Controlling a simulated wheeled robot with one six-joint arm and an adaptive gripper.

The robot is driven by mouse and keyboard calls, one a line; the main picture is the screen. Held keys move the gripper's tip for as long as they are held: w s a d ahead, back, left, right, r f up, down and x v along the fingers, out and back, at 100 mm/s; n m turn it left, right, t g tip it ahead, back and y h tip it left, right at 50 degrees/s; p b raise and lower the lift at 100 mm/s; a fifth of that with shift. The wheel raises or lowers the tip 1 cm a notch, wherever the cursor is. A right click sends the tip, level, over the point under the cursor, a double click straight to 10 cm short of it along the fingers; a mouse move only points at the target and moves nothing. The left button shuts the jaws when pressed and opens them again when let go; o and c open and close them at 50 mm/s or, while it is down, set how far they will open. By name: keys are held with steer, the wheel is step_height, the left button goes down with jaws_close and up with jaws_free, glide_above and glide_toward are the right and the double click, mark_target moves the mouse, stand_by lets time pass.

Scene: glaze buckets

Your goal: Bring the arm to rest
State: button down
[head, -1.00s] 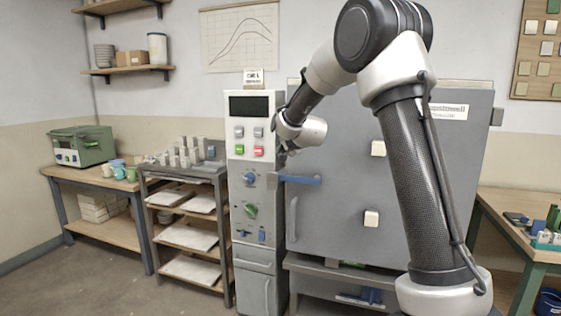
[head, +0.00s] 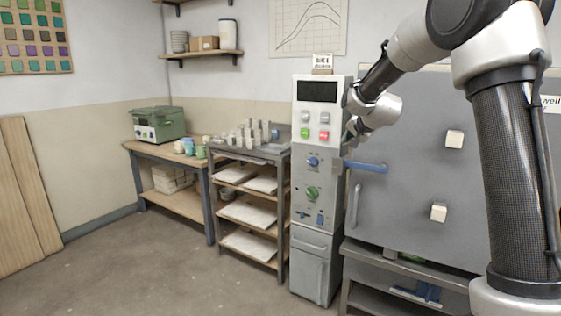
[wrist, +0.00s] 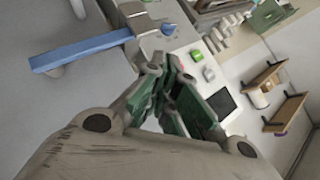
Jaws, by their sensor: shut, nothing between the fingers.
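My gripper (wrist: 172,92) shows in the wrist view with its green-padded fingers closed together and nothing between them. In the head view my arm comes in from the upper right and its wrist end hangs beside the control cabinet (head: 316,210), in front of the large grey kiln-like box (head: 410,190). The fingers are small and partly hidden there. The blue handle (head: 366,167) lies just below my wrist in the head view. The blue handle also shows at the left of the wrist view (wrist: 80,52), apart from the fingers.
The cabinet has a dark screen (head: 317,91), coloured buttons and knobs. Left of it stand a shelf rack (head: 283,215) with white slabs and a wooden table (head: 165,150) with a green machine (head: 158,125). Open floor (head: 160,270) lies at the front left.

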steer(key=s+f+n+g, duration=0.3)
steer(key=s+f, duration=0.1)
steer(key=s, duration=0.3)
steer(key=s+f+n+g, duration=0.2)
steer(key=s+f, duration=0.1)
steer(key=s, duration=0.5)
steer(key=s+d+r+n+g, duration=0.1)
steer(key=s+d+r+n, duration=0.1)
steer(key=s, duration=1.5)
steer(key=s+d+r+n+g+h, duration=0.1)
steer(key=s+d+r+n, duration=0.1)
steer(key=s, duration=1.6)
steer(key=shift+d+r+n, duration=0.15)
steer(key=shift+d+n, duration=0.15)
steer(key=shift+d, duration=0.25)
